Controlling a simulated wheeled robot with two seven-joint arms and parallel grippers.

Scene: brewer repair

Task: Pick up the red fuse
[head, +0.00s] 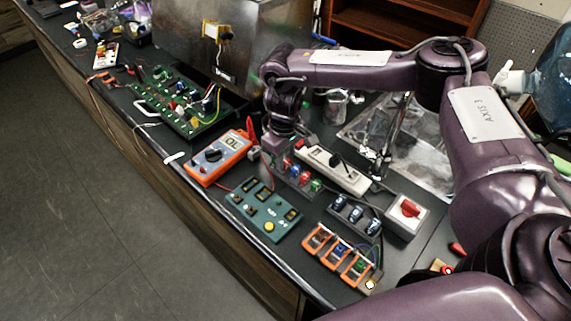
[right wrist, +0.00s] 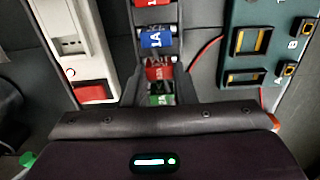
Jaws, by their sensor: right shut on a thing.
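My right gripper (head: 283,158) reaches down at the upper left end of a dark rack of coloured fuses (head: 295,180). In the right wrist view a red fuse (right wrist: 158,70) lies close in front of the gripper's dark body, between a blue fuse (right wrist: 156,40) and a green fuse (right wrist: 161,100). The right jaws are shut on the red fuse; the fingertips are mostly hidden. I cannot tell whether the fuse is clear of its slot. Another red fuse (right wrist: 152,3) shows at the top edge of that view. My left gripper is not in view.
A white power strip (head: 345,173) runs close along one side of the rack. A teal panel (head: 263,211) and an orange multimeter (head: 218,157) lie on the other side. Orange-framed modules (head: 338,253) and a red-knobbed switch box (head: 407,213) stand nearer the front.

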